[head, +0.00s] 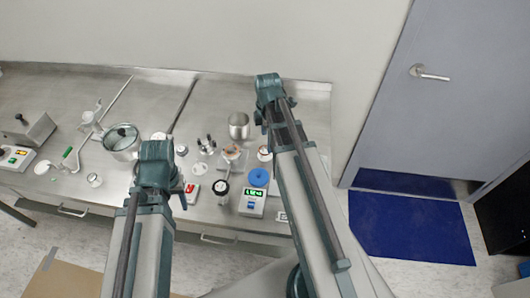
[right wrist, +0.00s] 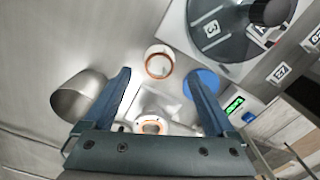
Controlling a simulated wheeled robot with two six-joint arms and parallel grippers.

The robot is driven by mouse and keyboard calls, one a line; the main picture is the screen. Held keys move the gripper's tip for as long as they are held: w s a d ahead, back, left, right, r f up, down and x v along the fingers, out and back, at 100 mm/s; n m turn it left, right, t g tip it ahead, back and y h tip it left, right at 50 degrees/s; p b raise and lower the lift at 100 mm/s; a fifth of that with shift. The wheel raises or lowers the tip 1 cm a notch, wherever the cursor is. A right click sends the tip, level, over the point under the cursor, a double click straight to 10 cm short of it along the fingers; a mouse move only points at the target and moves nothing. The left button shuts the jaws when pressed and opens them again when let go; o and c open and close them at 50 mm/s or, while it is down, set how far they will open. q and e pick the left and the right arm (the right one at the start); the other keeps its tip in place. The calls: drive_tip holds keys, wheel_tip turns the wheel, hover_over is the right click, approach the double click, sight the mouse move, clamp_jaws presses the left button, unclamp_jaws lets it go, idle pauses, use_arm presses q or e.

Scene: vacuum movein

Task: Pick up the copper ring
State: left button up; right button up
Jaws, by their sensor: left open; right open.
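A copper ring (head: 264,151) lies on a small white round holder at the right part of the steel bench. In the right wrist view the copper ring (right wrist: 158,76) shows beyond my fingertips, near the upper middle. My right gripper (head: 271,100) is open above the bench, up and a little right of the ring in the head view; it also shows in the right wrist view (right wrist: 163,78), with nothing between its fingers. My left gripper (head: 172,170) is open over the front of the bench, left of the ring; its fingers show only in part.
A steel cup (head: 239,126) stands behind the ring. A clear stand with an orange ring-shaped part (right wrist: 152,127) is beside it. A glass-lidded pot (head: 122,140) stands at left.

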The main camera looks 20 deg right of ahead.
use_arm(q)
drive_tip(key=shift+f+b, duration=1.6)
drive_tip(key=shift+f, duration=0.35)
use_arm(e)
drive_tip(key=shift+a+f, duration=0.1)
drive_tip(key=shift+f, duration=1.9)
use_arm(q)
drive_tip(key=shift+f, duration=0.3)
use_arm(e)
drive_tip(key=shift+f, duration=0.25)
drive_tip(key=shift+c, duration=0.2)
drive_tip(key=c, duration=1.2)
use_arm(q)
drive_tip(key=shift+w+r, duration=0.1)
drive_tip(key=shift+r, duration=0.1)
use_arm(e)
drive_tip(key=shift+o, duration=0.2)
drive_tip(key=shift+r, duration=0.15)
